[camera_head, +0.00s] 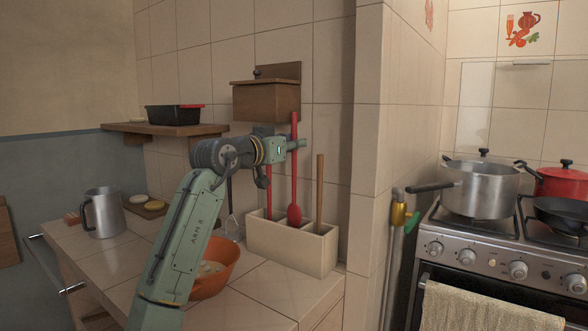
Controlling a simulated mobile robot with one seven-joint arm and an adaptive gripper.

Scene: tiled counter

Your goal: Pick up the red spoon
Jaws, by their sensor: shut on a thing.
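The red spoon (294,188) hangs upright with its bowl at the bottom, at about the rim of the cream utensil holder (285,252). I cannot tell whether the bowl's tip is clear of the holder. My gripper (297,144) is shut on the upper part of the spoon's handle, with a short piece of the handle showing above the fingers. The fingers partly hide the handle there.
A wooden-handled utensil (319,190) and another red handle (268,200) stand in the holder. An orange bowl (214,272) sits beside it, partly behind my arm. A wooden wall box (265,103) is just above my gripper. A metal mug (103,213) stands left.

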